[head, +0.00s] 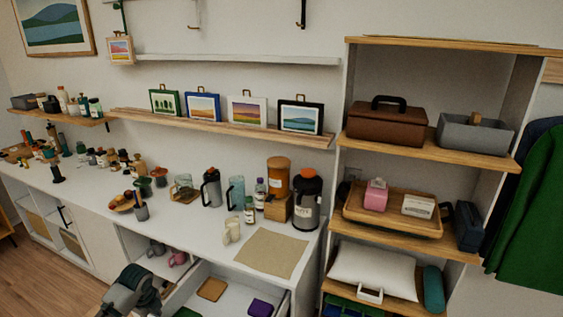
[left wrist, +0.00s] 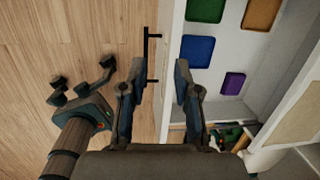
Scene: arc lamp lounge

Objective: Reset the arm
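My left arm shows at the bottom left of the head view, beside an open drawer; its fingertips cannot be made out there. In the left wrist view my left gripper (left wrist: 163,80) is open, its two fingers apart with nothing between them. A black bar handle (left wrist: 150,57) lies beyond the fingertips. My right gripper (left wrist: 83,78) appears at the left of the left wrist view, fingers spread and empty, above the wooden floor. It does not show in the head view.
The open drawer (head: 228,298) holds flat coloured pads, including a purple one (left wrist: 233,83) and an orange one (left wrist: 261,13). The white counter (head: 180,226) carries jars, flasks and a beige mat (head: 264,253). A loaded shelf unit (head: 425,152) stands right. Floor (left wrist: 60,35) is clear.

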